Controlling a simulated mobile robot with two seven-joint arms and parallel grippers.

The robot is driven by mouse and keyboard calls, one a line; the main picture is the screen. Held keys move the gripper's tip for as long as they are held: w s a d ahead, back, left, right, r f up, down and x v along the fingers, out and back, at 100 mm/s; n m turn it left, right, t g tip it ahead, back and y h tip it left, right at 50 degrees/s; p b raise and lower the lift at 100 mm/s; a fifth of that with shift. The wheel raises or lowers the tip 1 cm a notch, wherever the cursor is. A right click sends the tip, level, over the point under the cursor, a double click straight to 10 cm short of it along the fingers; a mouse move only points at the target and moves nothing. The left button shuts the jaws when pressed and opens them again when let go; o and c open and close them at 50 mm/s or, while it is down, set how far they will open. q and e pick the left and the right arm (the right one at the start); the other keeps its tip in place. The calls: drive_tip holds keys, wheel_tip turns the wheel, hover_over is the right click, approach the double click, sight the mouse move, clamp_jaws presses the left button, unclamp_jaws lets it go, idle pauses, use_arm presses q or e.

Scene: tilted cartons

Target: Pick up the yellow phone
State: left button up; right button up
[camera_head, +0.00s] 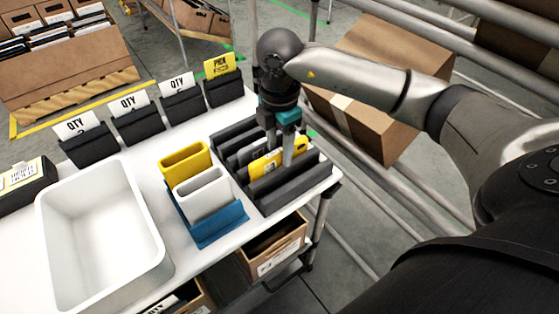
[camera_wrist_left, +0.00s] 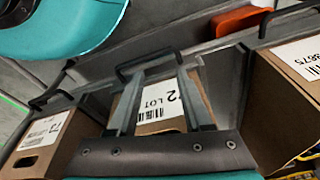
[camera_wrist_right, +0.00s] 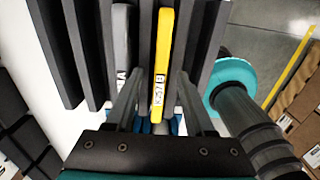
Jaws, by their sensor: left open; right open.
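The yellow phone (camera_head: 268,163) stands on edge in a slot of a dark slotted rack (camera_head: 285,187) at the right end of the white table. In the right wrist view the yellow phone (camera_wrist_right: 161,65) shows its narrow edge with a white label, and a grey phone (camera_wrist_right: 120,50) stands in a slot to its left. My right gripper (camera_head: 281,150) points down over the rack, open, with its fingers (camera_wrist_right: 157,90) on either side of the yellow phone. Contact cannot be told. My left gripper (camera_wrist_left: 160,95) shows only in its own wrist view, open, in front of a labelled carton.
Beside the rack are a yellow bin (camera_head: 186,165), a white bin (camera_head: 203,193) and a blue holder (camera_head: 220,228). A large white tray (camera_head: 150,225) fills the table's left. Black card holders (camera_head: 181,103) line the back edge. In the left wrist view, cartons (camera_wrist_left: 50,140) surround my left gripper.

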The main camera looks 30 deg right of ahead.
clamp_jaws()
idle(0.4)
